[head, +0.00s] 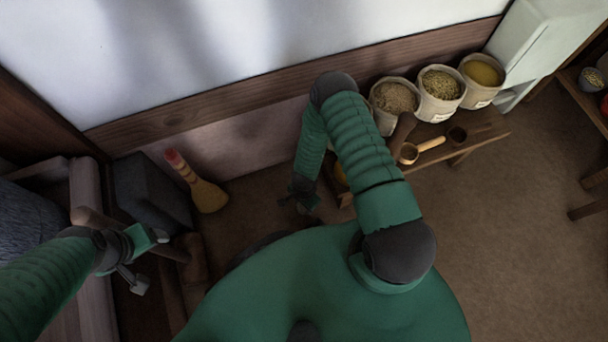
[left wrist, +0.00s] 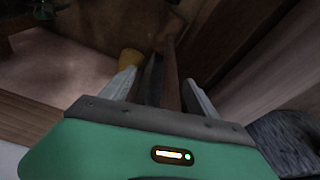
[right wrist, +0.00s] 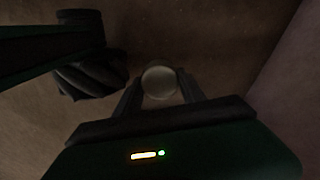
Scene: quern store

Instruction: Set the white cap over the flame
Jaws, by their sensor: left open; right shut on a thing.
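My right gripper (head: 302,205) hangs low near the foot of the wall in the head view, partly in shadow. In the right wrist view its fingers (right wrist: 160,92) are shut on a round, pale thing (right wrist: 159,80), which looks like the white cap. The floor lies behind it. In the head view the cap cannot be made out. My left gripper (head: 150,262) is open and empty at the lower left, above dark wooden furniture. Its spread fingers (left wrist: 160,92) show in the left wrist view. I see no flame in any view.
A low bench (head: 480,138) at the right holds several sacks of grain (head: 440,90) and a wooden scoop (head: 425,148). A brush (head: 205,192) with a red tip leans at the wall beside a dark grey block (head: 150,190). Brown floor (head: 500,230) is open at the right.

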